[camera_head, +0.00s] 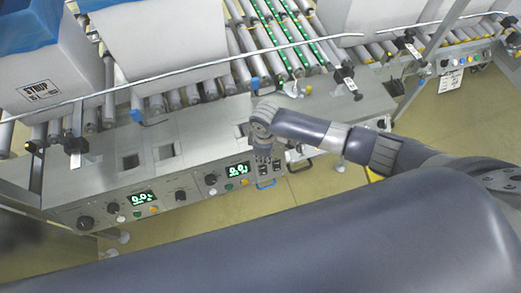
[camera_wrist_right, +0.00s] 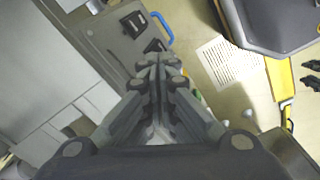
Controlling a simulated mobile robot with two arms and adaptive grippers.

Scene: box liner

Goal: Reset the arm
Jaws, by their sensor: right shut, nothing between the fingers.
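My right arm (camera_head: 360,145) comes in from the right in the head view and reaches over the grey control bench (camera_head: 105,180). My right gripper (camera_head: 264,158) points down near the front edge of the bench, close to the right-hand display panel. In the right wrist view the fingers of my right gripper (camera_wrist_right: 158,68) are together, with nothing between them. My left gripper is in neither view.
White boxes with blue liners (camera_head: 45,65) stand on the roller conveyor (camera_head: 235,65) behind the bench. A bent metal rail (camera_head: 190,66) runs above the bench. A blue handle (camera_head: 265,184) sticks out at its front. Yellowish floor (camera_head: 225,212) lies in front.

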